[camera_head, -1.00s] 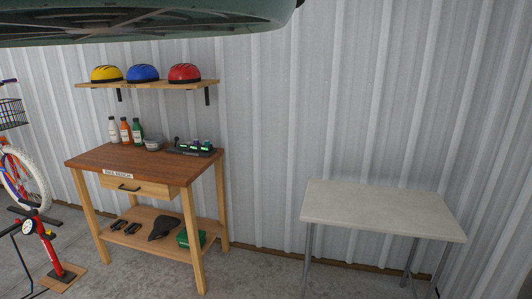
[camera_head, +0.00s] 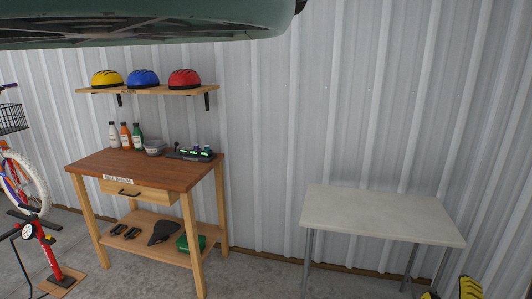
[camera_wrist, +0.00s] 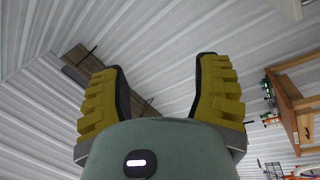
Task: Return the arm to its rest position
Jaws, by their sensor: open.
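My gripper (camera_wrist: 161,95) shows in the wrist view with its two yellow ridged fingers spread apart. It is open and nothing is between the fingers. Behind the fingers are the pale corrugated wall and ceiling. In the head view the yellow fingers of my gripper (camera_head: 452,289) show at the bottom right corner, in front of and below the right end of the grey table (camera_head: 385,213).
The wooden workbench (camera_head: 150,170) stands at the left, with bottles (camera_head: 125,135) and a small rack (camera_head: 192,153) on top. Helmets (camera_head: 142,79) sit on a wall shelf (camera_head: 150,91). A bicycle (camera_head: 22,180) is at the far left. The grey table top is bare.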

